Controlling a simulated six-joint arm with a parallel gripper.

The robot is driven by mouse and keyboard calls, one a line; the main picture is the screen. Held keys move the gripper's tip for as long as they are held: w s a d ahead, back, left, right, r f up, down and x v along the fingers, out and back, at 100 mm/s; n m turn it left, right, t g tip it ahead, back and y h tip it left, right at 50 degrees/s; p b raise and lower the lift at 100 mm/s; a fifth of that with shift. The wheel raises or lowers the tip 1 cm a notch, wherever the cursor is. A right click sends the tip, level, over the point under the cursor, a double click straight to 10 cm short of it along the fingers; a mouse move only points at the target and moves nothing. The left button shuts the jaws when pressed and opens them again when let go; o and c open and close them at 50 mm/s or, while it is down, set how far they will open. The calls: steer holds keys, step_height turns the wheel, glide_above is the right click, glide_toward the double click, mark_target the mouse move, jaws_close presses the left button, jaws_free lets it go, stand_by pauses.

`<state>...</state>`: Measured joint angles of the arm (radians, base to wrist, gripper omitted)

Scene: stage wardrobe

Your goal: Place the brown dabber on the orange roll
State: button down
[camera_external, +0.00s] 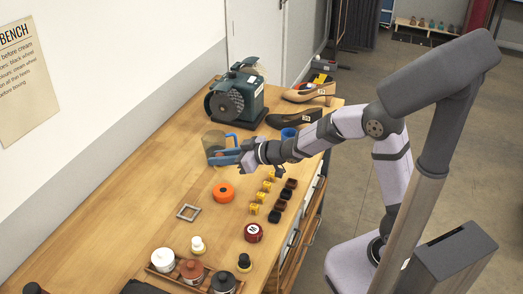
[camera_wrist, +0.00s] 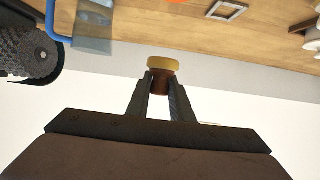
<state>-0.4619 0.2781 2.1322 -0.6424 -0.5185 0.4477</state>
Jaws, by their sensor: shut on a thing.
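The brown dabber (camera_wrist: 161,82), a small brown block with a yellow pad, is held between the fingertips of my gripper (camera_wrist: 160,88) in the wrist view. The gripper is shut on it, and the dabber appears clear of the bench. In the external view my gripper (camera_external: 243,157) is above the bench, beyond the orange roll; the dabber cannot be made out there.
A clear jug with a blue handle (camera_wrist: 52,22) is close to my gripper. A green machine (camera_external: 237,97) and shoes (camera_external: 296,117) stand farther back. Several small yellow and dark dabbers (camera_external: 256,209) lie right of the roll. A grey square frame (camera_external: 188,207) lies nearer.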

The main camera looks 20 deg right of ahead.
mark_target(223, 190)
steer(key=shift+f, duration=4.95)
steer(key=shift+f+b, duration=0.2)
steer(key=shift+b, duration=0.15)
steer(key=c, duration=1.6)
jaws_free()
steer(key=shift+o, duration=0.2)
steer(key=shift+r, duration=0.2)
steer(key=v, duration=1.2)
